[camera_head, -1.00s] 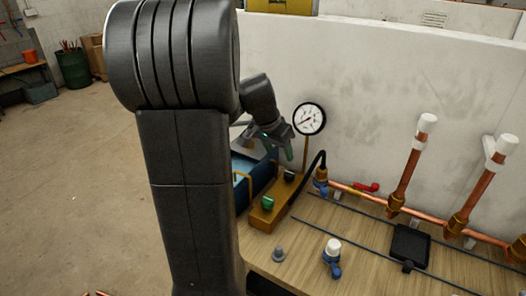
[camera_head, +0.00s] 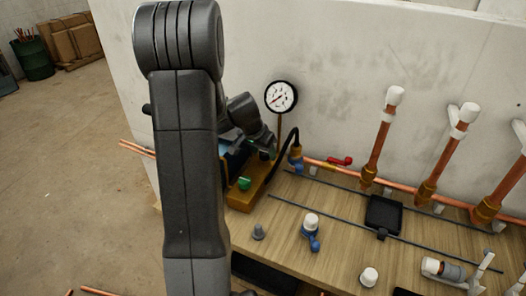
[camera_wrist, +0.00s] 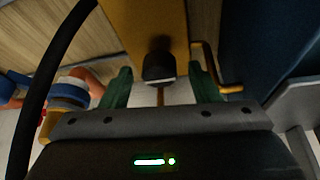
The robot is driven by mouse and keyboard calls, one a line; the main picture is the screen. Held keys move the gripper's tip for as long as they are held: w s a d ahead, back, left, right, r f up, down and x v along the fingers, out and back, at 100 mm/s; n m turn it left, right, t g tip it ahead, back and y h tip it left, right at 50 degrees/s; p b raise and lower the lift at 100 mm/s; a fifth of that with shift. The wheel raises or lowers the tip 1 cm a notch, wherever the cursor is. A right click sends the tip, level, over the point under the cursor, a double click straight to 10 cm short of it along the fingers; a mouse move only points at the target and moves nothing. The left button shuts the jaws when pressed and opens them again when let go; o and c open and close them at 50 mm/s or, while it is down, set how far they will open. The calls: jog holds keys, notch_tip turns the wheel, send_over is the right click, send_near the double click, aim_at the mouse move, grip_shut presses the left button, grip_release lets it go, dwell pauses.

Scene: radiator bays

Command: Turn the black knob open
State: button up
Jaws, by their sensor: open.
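The black knob (camera_wrist: 159,66) sits on the yellow-brass block (camera_wrist: 150,18) in the wrist view. My gripper (camera_wrist: 162,82) is open, with a green finger on each side of the knob and gaps between. I cannot tell how far the knob reaches between the fingers in depth. In the head view the brass block (camera_head: 247,198) lies at the bench's back left, with a green knob (camera_head: 244,183) on its near part. My gripper (camera_head: 264,153) is low over the block's far part and hides the black knob there.
A pressure gauge (camera_head: 281,97) stands behind the block. A black hose (camera_head: 296,137) curves beside my gripper, near a blue-handled valve (camera_head: 297,167). Copper pipes (camera_head: 376,143) rise on the right.

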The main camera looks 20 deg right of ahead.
jog(key=shift+d+f, duration=0.1)
jog(key=shift+f, duration=0.15)
jog(key=c, duration=1)
